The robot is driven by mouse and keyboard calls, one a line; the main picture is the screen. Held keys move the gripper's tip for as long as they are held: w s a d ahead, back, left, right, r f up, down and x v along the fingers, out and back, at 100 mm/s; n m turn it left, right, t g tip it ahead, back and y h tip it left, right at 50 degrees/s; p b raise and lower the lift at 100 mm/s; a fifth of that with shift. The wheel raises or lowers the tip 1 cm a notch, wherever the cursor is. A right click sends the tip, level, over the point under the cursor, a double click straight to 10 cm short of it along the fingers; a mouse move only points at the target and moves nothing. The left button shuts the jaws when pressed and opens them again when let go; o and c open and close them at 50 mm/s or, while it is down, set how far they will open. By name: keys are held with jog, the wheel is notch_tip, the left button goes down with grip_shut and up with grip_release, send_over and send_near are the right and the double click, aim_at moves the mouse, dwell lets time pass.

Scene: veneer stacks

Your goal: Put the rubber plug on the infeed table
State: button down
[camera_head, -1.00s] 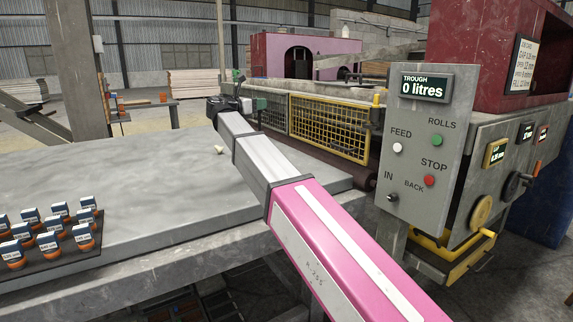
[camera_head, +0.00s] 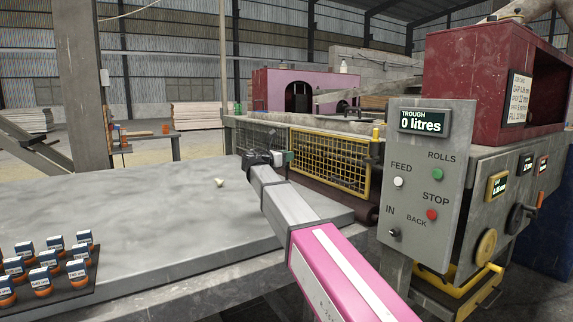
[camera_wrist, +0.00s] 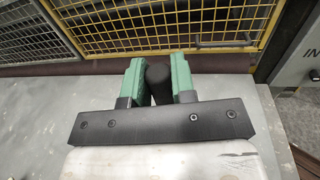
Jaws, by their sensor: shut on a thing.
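My gripper (camera_head: 284,158) is out over the far right part of the grey infeed table (camera_head: 150,215), near the yellow mesh guard. In the wrist view its green fingers (camera_wrist: 158,78) are closed on a black rounded piece, which I take as the rubber plug (camera_wrist: 159,86). The plug stands up between the fingers. The head view does not show the plug clearly. Whether the plug touches the table top (camera_wrist: 40,120) cannot be told.
A small off-white piece (camera_head: 220,182) lies on the table left of my gripper. Several orange-and-blue labelled containers (camera_head: 40,280) stand on a dark mat at front left. The mesh guard (camera_head: 330,160) and control panel (camera_head: 425,180) bound the right. The middle of the table is clear.

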jog(key=shift+f, duration=1.45)
jog(key=c, duration=0.9)
grip_release()
jog(key=shift+c, duration=0.2)
jog(key=v, duration=1.2)
